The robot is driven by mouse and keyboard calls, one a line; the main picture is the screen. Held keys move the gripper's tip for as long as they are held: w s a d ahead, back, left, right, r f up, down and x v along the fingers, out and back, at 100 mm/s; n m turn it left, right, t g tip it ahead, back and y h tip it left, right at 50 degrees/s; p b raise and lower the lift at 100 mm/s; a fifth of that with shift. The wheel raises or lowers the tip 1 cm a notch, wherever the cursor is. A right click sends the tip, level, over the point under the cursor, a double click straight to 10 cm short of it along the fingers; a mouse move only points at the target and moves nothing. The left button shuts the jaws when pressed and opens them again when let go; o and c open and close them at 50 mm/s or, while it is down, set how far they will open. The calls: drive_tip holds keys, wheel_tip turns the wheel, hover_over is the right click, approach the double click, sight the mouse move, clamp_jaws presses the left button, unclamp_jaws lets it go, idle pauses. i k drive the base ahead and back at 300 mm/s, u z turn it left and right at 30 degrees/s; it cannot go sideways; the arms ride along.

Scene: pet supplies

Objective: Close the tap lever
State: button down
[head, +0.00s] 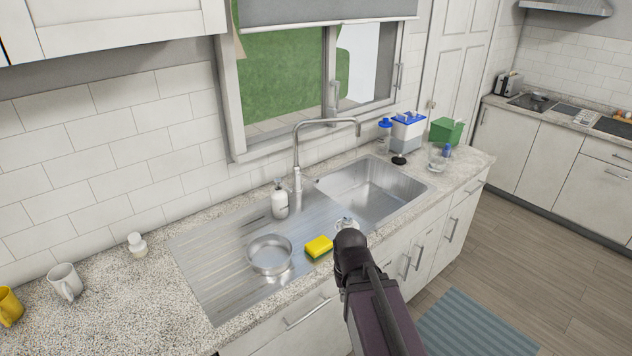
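The tap (298,165) is a tall silver spout standing behind the sink, bent over toward the right. Its lever is too small to make out clearly; a small part seems to stick out at the right of the tap's base. No water shows under the spout. The steel sink basin (375,192) is to the right of the tap. My arm reaches in from the lower right, and its dark end is over the counter's front edge, in front of and apart from the tap. My gripper (347,226) is mostly hidden behind that dark end, so its fingers cannot be made out.
A metal bowl (270,254) and a yellow sponge (319,247) are on the drainboard (208,262). Boxes (407,130) and a glass (436,158) stand right of the basin. Mugs (65,282) stand left.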

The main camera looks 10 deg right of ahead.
sight(300, 175)
drive_tip(key=z, duration=0.05)
drive_tip(key=k, duration=0.15)
drive_tip(key=u, duration=0.3)
drive_tip(key=i, duration=1.05)
drive_tip(key=z, duration=0.35)
